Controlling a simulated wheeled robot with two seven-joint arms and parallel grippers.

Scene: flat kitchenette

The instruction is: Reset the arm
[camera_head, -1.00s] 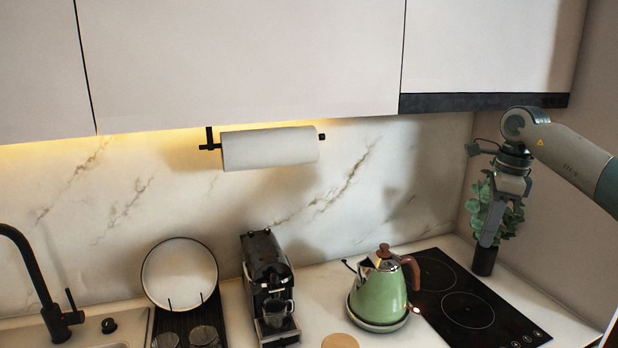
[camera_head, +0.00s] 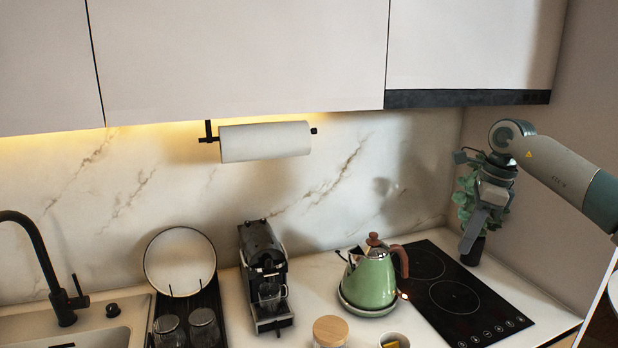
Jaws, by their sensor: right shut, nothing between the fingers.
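My right arm comes in from the right, and its gripper (camera_head: 466,243) points down over the back right of the counter. The gripper is shut and empty. It hangs in front of a green plant (camera_head: 468,200) in a dark pot (camera_head: 473,252) and partly hides it. The gripper is above the far right part of the black cooktop (camera_head: 455,300); I cannot tell its exact height. My left gripper is not in view.
A green kettle (camera_head: 370,280) stands on its base left of the cooktop. A coffee machine (camera_head: 263,275), a dish rack with a plate (camera_head: 180,262) and glasses, and a black faucet (camera_head: 40,265) stand further left. A wooden-lidded jar (camera_head: 330,331) is in front. Cabinets (camera_head: 240,60) hang above.

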